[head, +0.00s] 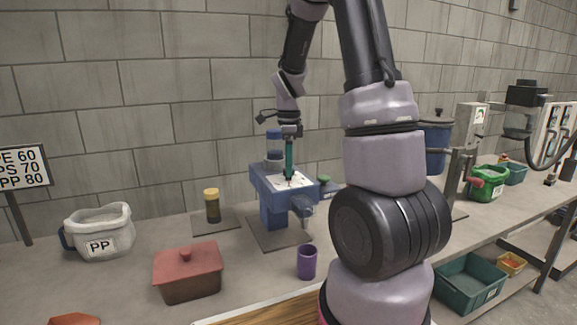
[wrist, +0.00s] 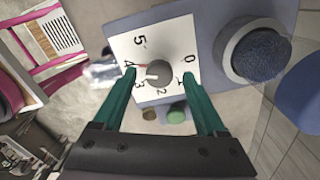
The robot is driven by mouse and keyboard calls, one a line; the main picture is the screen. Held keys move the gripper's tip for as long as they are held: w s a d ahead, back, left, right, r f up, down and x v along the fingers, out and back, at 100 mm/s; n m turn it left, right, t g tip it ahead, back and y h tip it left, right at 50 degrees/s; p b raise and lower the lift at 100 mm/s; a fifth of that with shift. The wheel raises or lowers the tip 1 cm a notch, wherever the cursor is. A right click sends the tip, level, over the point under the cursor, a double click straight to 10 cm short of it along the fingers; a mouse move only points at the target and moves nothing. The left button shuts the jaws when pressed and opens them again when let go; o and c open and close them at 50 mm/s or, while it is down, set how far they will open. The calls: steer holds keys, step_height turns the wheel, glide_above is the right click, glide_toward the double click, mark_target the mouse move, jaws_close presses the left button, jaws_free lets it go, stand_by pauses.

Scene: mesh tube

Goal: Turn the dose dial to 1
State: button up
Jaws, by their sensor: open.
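The dose dial is a round grey knob (wrist: 158,73) on a white plate (wrist: 122,46) numbered 0 to 5, seen in the wrist view. The plate (head: 291,184) tops a blue machine (head: 268,209) in the head view. My gripper (wrist: 159,75) is open, with its green fingers on either side of the knob, apart from it. In the head view my gripper (head: 289,173) points down over the plate and hides the knob.
A hopper with dark blue grains (wrist: 260,55) stands right of the plate in the wrist view. On the bench are a purple cup (head: 307,262), a red lidded box (head: 188,272), a PP bag (head: 100,232) and a jar (head: 212,206).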

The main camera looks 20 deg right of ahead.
steer(key=shift+f, duration=0.3)
jaws_close()
